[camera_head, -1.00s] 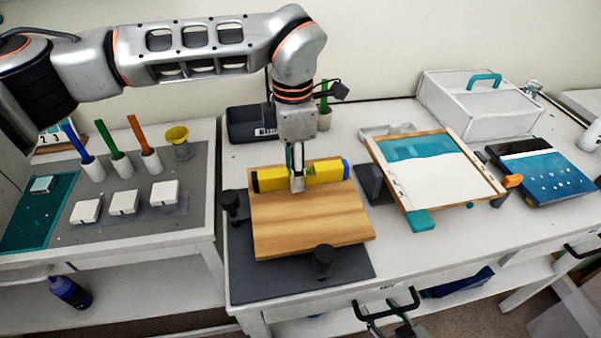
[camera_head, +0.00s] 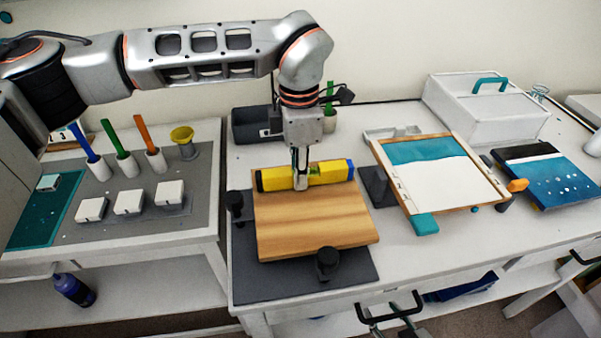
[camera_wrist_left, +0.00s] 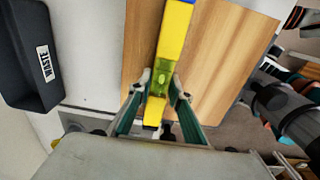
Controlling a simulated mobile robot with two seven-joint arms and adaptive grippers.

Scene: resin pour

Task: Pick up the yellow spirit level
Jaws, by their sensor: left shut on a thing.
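The yellow spirit level (camera_head: 330,173), with dark and blue ends and a green vial, lies across the far edge of the wooden board (camera_head: 310,220). My left gripper (camera_head: 301,184) points down from above and is shut on the level near its middle. In the left wrist view, the level (camera_wrist_left: 174,35) runs between the two fingers (camera_wrist_left: 158,100), with the green vial between them and the wooden board (camera_wrist_left: 220,60) beneath. I cannot tell any gap between level and board. My right gripper is not in view.
Dark clamp knobs (camera_head: 327,262) stand at the board's edges on a grey mat (camera_head: 290,286). A dark waste bin (camera_head: 255,125) is behind. A framed screen (camera_head: 440,180) lies to the right. Coloured pens in white holders (camera_head: 126,165) stand on the left table.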

